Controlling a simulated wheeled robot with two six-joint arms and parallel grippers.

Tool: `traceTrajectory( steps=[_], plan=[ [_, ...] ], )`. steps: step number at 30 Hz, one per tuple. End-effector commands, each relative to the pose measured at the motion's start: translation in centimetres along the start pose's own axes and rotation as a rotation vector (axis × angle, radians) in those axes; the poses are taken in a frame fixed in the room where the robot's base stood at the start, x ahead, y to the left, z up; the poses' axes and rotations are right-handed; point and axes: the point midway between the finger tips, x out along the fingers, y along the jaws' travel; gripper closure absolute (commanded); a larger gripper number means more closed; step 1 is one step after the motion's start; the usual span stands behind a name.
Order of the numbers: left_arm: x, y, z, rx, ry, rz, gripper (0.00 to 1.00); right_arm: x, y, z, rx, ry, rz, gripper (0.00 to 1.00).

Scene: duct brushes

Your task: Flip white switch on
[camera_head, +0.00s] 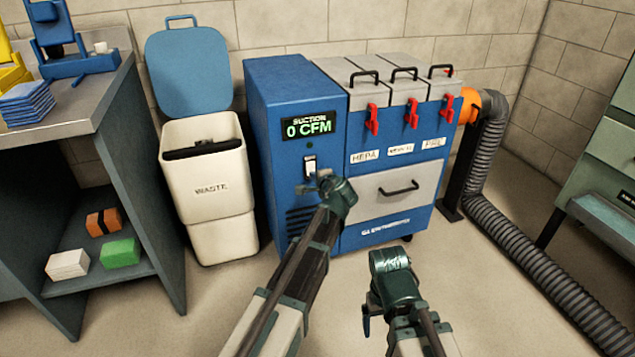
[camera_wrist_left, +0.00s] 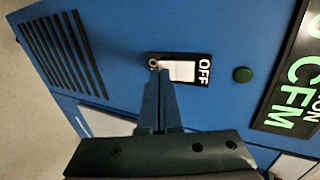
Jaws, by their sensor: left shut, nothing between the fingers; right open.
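The white switch (camera_head: 310,165) sits in a black plate on the front of the blue suction unit (camera_head: 290,90), under a display (camera_head: 309,126) reading "SUCTION 0 CFM". In the left wrist view the white switch (camera_wrist_left: 179,70) lies between "OFF" and a partly hidden label. My left gripper (camera_head: 322,181) is shut and empty, just below the switch. Its fingertips (camera_wrist_left: 157,76) overlap the end of the plate opposite "OFF"; I cannot tell whether they touch. My right gripper (camera_head: 388,268) is open and empty, low in front of the unit.
A waste bin (camera_head: 208,180) with a raised blue lid stands left of the unit. A workbench (camera_head: 85,105) is at the far left. A grey hose (camera_head: 510,235) runs along the floor at right. A dark green round light (camera_wrist_left: 243,75) is beside the switch.

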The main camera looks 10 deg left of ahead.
Motion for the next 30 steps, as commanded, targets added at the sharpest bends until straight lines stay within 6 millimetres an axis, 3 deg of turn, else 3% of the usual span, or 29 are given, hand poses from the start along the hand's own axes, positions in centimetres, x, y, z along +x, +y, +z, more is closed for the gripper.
traceTrajectory(
  steps=[10, 13, 30],
  plan=[
    [0.1, 0.0, 0.0, 0.0, 0.0, 0.0, 1.0, 0.1, 0.0, 0.0, 0.0, 0.0, 0.0, 0.09],
    [1.0, 0.1, -0.1, -0.001, 0.0, 0.0, 1.0, 0.5, -0.1, 0.0, 0.001, 0.0, 0.0, 0.09],
    [0.2, -1.4, 0.0, 0.001, 0.001, -0.003, 1.0, -1.1, 0.1, 0.1, 0.001, 0.0, 0.0, 0.09]
  ],
)
